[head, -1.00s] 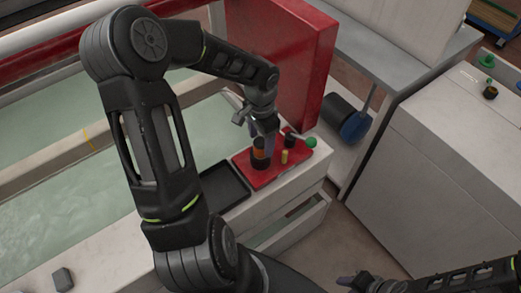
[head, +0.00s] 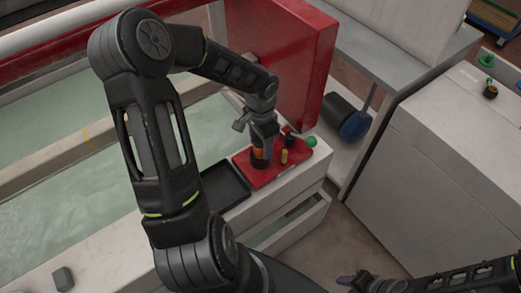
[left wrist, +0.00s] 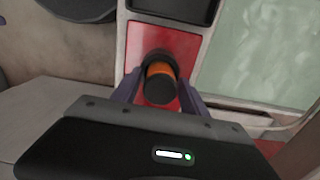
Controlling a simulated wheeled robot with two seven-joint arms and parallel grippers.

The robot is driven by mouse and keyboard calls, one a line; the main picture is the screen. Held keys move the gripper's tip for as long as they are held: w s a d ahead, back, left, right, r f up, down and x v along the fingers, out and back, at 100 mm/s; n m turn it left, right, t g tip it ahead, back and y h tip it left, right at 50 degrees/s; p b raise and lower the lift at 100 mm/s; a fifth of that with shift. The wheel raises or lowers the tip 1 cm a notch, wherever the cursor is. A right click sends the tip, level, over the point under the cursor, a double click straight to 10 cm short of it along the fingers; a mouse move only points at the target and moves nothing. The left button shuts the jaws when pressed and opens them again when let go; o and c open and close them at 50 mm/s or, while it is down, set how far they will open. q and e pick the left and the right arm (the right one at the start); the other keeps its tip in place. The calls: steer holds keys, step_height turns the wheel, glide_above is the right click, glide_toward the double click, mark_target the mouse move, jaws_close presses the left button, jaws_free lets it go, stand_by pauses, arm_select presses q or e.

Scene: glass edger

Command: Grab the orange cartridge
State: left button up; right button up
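The orange cartridge (head: 258,154), dark with an orange band, stands on the red plate (head: 247,176) on the white machine's ledge. It also shows in the left wrist view (left wrist: 160,70), between the two purple fingers. My left gripper (head: 262,143) is above and around the cartridge, with a finger on each side. In the left wrist view the left gripper (left wrist: 160,82) looks open, with a small gap beside the cartridge. In the head view the gripper partly covers the cartridge. My right gripper (head: 358,282) shows only partly at the bottom edge.
A yellow peg (head: 284,156), a dark knob (head: 290,138) and a green ball (head: 311,142) are close to the cartridge on the red plate's right side. An empty black tray (head: 225,187) lies to the left. A red housing (head: 300,60) rises behind.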

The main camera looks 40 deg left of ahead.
arm_select(q)
jaws_close()
stand_by(0.3)
step_height(320, 180, up, 10)
steer(key=p, duration=0.8)
stand_by(0.4)
